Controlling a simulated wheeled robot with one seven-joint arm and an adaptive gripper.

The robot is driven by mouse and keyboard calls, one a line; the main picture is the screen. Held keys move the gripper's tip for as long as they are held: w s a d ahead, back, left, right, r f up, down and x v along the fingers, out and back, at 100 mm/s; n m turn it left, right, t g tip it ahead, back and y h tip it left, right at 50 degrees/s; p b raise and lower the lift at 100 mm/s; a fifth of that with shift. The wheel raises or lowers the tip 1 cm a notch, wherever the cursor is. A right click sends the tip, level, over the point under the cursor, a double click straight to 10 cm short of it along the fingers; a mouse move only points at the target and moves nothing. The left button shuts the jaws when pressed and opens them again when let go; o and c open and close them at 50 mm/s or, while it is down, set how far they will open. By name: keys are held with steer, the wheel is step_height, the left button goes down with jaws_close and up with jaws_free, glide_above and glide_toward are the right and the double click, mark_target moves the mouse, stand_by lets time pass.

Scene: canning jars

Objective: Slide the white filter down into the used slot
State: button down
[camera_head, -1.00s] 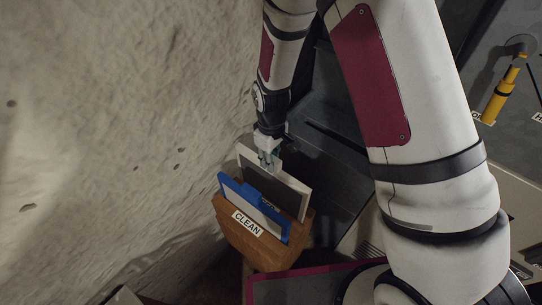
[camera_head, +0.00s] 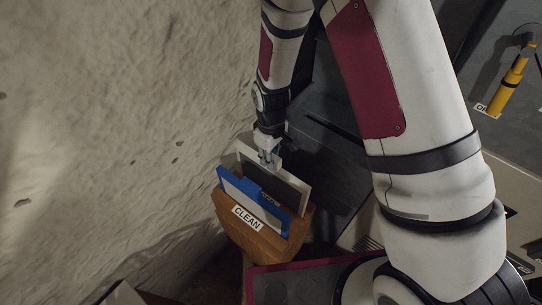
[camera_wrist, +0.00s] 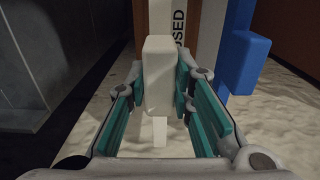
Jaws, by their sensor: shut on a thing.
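The white filter (camera_head: 295,194) has a white frame and a dark panel. In the head view it stands behind the blue filter, at the wooden holder (camera_head: 262,243). My gripper (camera_head: 267,158) is above it, shut on its top tab. In the wrist view the white tab (camera_wrist: 158,75) sits between the two teal finger pads of my gripper (camera_wrist: 160,95). A "USED" label (camera_wrist: 179,30) shows just beyond the tab. The used slot itself is hidden, so I cannot tell how deep the filter sits.
The blue filter (camera_head: 229,187) stands in front, behind the "CLEAN" label (camera_head: 246,218); its blue tab (camera_wrist: 243,60) is at the right in the wrist view. A rough pale wall (camera_head: 110,130) is close on the left. A yellow handle (camera_head: 507,86) is at the far right.

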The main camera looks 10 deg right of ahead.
stand_by(0.4)
steer(key=shift+f+b, duration=0.7)
steer(key=shift+f, duration=0.95)
steer(key=c, duration=1.3)
jaws_free()
steer(key=shift+r, duration=0.15)
